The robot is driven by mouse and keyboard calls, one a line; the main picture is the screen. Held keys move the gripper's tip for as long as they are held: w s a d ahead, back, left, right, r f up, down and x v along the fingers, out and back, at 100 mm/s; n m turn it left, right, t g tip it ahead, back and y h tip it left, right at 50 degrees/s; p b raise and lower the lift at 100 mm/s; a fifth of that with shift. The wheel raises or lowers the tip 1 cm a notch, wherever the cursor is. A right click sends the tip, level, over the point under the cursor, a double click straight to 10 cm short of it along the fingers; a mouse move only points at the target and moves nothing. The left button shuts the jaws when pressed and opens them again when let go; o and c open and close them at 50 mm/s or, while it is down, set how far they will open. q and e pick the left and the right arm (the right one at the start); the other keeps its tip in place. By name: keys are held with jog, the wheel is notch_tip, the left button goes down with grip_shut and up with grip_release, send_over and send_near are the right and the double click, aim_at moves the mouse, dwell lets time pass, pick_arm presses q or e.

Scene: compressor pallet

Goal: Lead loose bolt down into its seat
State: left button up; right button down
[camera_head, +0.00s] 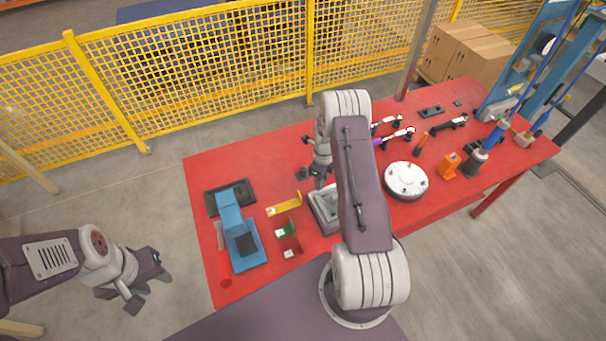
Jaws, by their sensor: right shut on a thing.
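My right gripper (320,176) is above the grey metal block (322,212) on the red table, partly behind my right arm. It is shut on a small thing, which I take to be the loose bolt. The bolt itself is too small and hidden to make out. Its seat cannot be seen; my arm covers part of the grey block. My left gripper (143,279) is off the table's left side, over the floor, with its fingers apart and empty.
The red table (205,270) holds a blue fixture (240,240), a yellow bracket (284,204), small green and red pieces, a round white plate (406,180) with bolts, and an orange block (448,165). Tools lie behind the plate. A yellow fence (210,80) stands beyond.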

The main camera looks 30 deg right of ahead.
aim_at(323, 192)
jog(key=shift+s+d+f+m, duration=0.2)
jog(key=shift+s+d+m, duration=0.2)
jog(key=shift+d+m, duration=0.2)
pick_arm(q)
jog(key=shift+s+r, duration=0.15)
jog(key=shift+r, duration=0.3)
pick_arm(e)
jog(key=shift+a, duration=0.1)
pick_arm(q)
jog(key=shift+a, duration=0.1)
